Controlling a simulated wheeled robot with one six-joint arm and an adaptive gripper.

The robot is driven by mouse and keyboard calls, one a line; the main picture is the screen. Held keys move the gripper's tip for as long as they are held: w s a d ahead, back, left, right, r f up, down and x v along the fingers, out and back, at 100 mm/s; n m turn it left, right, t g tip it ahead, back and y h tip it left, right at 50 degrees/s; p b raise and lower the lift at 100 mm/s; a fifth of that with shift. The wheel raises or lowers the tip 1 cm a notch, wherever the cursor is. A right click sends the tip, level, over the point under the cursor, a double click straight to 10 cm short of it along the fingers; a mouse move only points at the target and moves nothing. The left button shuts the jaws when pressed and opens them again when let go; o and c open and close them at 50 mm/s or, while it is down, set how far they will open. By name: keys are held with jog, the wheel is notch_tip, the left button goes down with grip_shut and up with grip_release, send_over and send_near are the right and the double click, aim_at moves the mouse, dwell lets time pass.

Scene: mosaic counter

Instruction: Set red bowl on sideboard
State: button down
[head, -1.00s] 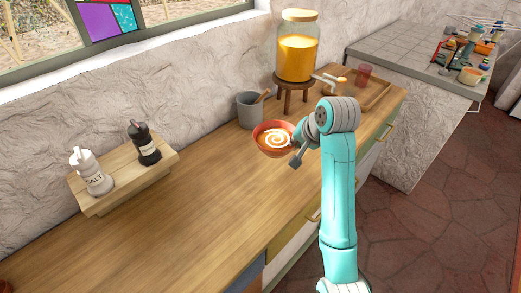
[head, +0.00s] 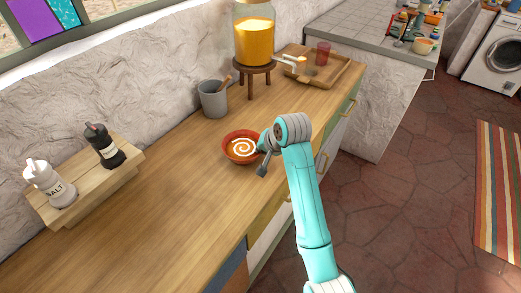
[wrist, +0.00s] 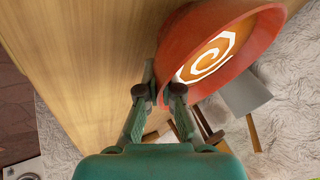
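The red bowl (head: 229,151) holds orange soup with a white swirl. In the head view it appears over the wooden-topped counter (head: 165,190), near its front edge; I cannot tell whether it touches the top. My gripper (head: 262,158) is at the bowl's right side. In the wrist view the fingers (wrist: 159,92) are closed about the near rim of the bowl (wrist: 178,50), with its wall between the tips. The bowl looks roughly level in the head view. Its underside is hidden.
A grey utensil cup (head: 213,100) stands behind the bowl. A juice dispenser (head: 254,38) on a stool and a wooden tray (head: 338,78) are farther right. The counter's left front is clear.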

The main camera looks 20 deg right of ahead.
jog(key=shift+f, duration=0.1)
jog(key=c, duration=1.3)
grip_release()
jog(key=v, duration=1.2)
